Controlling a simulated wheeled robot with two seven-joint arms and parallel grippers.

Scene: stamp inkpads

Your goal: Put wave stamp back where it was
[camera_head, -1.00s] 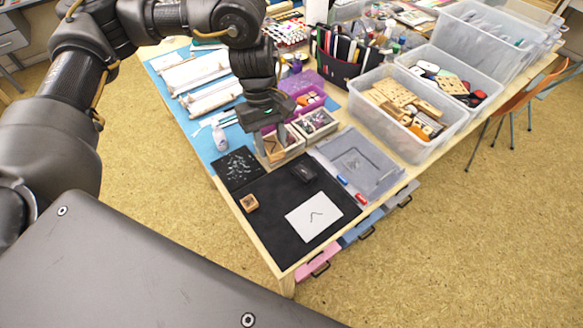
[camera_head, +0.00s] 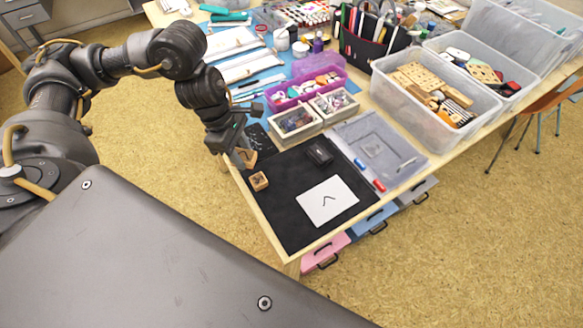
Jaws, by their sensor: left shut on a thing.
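My left gripper (camera_head: 240,157) is shut on a wooden stamp (camera_head: 248,157), taken to be the wave stamp, over the far left corner of the black mat (camera_head: 285,215). I cannot tell whether the stamp touches the surface below. A second wooden stamp (camera_head: 258,181) stands on the mat just nearer than the gripper. A white paper (camera_head: 340,193) with a small dark angled mark lies on the mat to the right. A black inkpad (camera_head: 319,151) sits beyond the paper. My right gripper is not in view.
Two small wooden boxes of bits, one on the left (camera_head: 296,123), stand beyond the mat. A grey tray (camera_head: 400,150) is right of the inkpad, with red and blue pieces by its near edge. Clear plastic bins (camera_head: 425,118) fill the right. The mat's near left part is bare.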

